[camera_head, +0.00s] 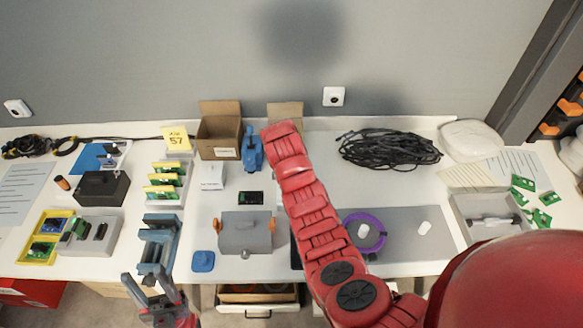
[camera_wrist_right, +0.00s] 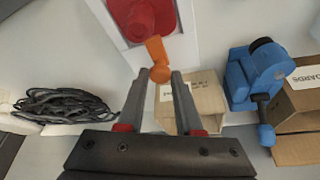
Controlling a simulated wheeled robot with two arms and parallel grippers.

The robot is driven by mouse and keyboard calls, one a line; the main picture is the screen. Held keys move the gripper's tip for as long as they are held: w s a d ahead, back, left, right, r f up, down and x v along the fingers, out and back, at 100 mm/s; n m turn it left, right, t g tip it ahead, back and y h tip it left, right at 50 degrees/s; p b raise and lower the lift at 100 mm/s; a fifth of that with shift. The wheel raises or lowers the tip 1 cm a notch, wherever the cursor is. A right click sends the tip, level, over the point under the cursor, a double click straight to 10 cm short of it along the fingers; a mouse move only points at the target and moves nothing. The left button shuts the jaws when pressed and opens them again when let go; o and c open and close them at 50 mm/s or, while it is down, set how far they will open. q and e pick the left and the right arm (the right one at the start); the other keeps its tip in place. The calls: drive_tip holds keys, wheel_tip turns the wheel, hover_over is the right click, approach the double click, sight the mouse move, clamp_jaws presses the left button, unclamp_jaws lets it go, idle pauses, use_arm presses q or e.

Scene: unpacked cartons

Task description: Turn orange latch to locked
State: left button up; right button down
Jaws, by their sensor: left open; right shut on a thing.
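The orange latch (camera_wrist_right: 156,50) shows in the right wrist view as a short lever with a rounded end. It joins a red round part (camera_wrist_right: 145,14) on a white-edged panel (camera_wrist_right: 187,22). My right gripper (camera_wrist_right: 160,77) has its two grey fingers on either side of the lever's rounded end, shut on it. In the head view my red right arm hides this gripper and the latch. I cannot read any locked marking. My left gripper (camera_head: 150,287) is open and empty at the table's front edge, just in front of a blue-grey fixture (camera_head: 158,250).
A blue vise (camera_head: 252,148) and open cartons (camera_head: 218,128) stand close to my right gripper. A black cable coil (camera_head: 388,149) lies to the right. A grey box with orange side parts (camera_head: 246,232) stands at front centre.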

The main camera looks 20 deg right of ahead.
idle(0.4)
drive_tip(key=c, duration=0.6)
unclamp_jaws()
drive_tip(key=shift+a+r, duration=0.15)
drive_tip(key=shift+r, duration=0.35)
drive_tip(key=p+v, duration=1)
drive_tip(key=v, duration=0.6)
drive_tip(key=shift+s+r, duration=0.1)
drive_tip(key=shift+r, duration=0.05)
drive_tip(key=shift+a, duration=0.1)
